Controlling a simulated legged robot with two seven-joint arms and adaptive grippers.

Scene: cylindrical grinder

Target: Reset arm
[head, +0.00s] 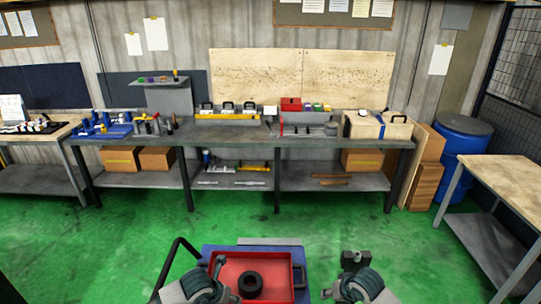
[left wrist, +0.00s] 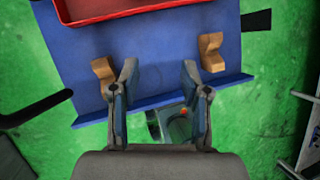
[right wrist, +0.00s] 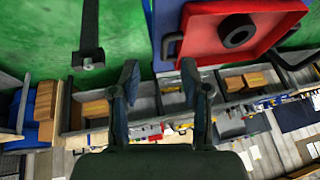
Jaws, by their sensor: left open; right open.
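My left gripper (head: 222,281) is at the left edge of a red tray (head: 282,261) on a blue cart (head: 215,252). In the left wrist view, its open, empty fingers (left wrist: 160,68) point over the blue cart top (left wrist: 155,80), between two brown blocks (left wrist: 212,52) (left wrist: 104,72). My right gripper (head: 338,278) is right of the cart. Its fingers show open and empty in the right wrist view (right wrist: 159,67). A dark ring (head: 250,284) lies in the red tray, and it also shows in the right wrist view (right wrist: 237,30).
A long workbench (head: 240,133) with tools and boxes stands along the back wall. A blue barrel (head: 463,145) and a wood-topped table (head: 500,175) are at right. A dark post-like part (head: 355,260) is by my right gripper. Green floor (head: 130,235) is clear between cart and bench.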

